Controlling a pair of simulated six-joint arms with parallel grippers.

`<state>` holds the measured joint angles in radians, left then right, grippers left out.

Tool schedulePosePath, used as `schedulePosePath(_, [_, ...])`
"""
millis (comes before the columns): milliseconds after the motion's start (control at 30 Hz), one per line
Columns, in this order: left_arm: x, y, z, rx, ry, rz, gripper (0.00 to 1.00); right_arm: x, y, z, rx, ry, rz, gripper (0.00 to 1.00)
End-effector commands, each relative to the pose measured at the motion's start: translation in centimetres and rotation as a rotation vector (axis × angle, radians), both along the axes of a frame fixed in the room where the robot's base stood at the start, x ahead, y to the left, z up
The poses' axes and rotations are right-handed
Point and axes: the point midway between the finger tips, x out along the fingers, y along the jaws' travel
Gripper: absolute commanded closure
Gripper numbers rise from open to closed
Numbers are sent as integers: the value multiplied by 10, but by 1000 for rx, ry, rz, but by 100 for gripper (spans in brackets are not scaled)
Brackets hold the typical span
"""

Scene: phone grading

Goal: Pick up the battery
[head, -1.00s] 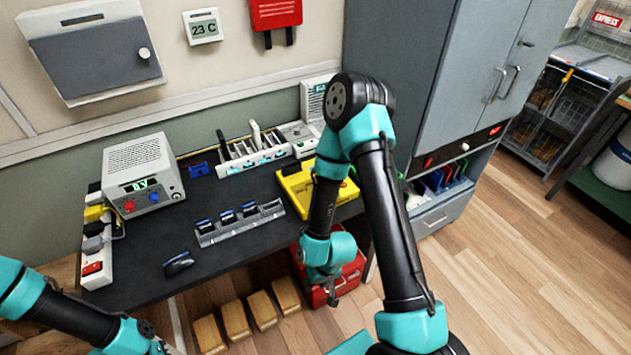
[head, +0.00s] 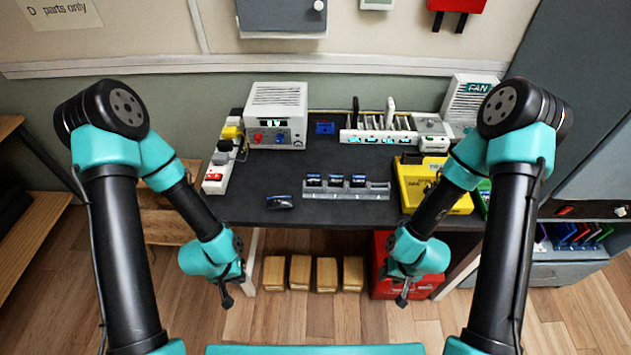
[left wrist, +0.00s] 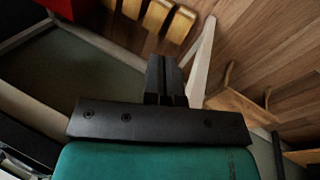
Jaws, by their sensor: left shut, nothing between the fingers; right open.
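A small dark item with a blue edge (head: 280,202) lies loose on the black bench, left of a grey slotted rack (head: 318,194). Several look-alike dark blue items, one of them here (head: 336,181), stand in the rack. I cannot tell for certain which is the battery. My left gripper (head: 227,297) is shut and empty, in front of the bench edge and below the loose item in the picture. Its closed fingers show in the left wrist view (left wrist: 165,75) over the floor. My right gripper (head: 403,298) is open and empty, in front of the bench on the right.
A power supply (head: 277,112) and a power strip (head: 220,165) stand at the left. A white slotted rack (head: 380,136) stands at the back, a yellow tray (head: 410,190) at the right. Wooden blocks (head: 300,272) and a red box (head: 380,278) are below. The bench's front left is clear.

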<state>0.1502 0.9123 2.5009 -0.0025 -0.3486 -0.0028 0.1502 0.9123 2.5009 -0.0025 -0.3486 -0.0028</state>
Motion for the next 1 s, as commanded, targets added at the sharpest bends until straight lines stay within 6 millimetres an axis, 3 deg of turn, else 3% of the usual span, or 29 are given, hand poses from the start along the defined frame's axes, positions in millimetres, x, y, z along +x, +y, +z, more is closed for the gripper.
schedulePosePath(367, [0,0,0,0,0,0,100,0,0,0,0,0,0,57])
schedulePosePath(767, [0,0,0,0,0,0,63,0,0,0,0,0,0,57])
schedulePosePath(1000, [1,0,1,0,-1,-2,63,0,0,0,0,0,0,57])
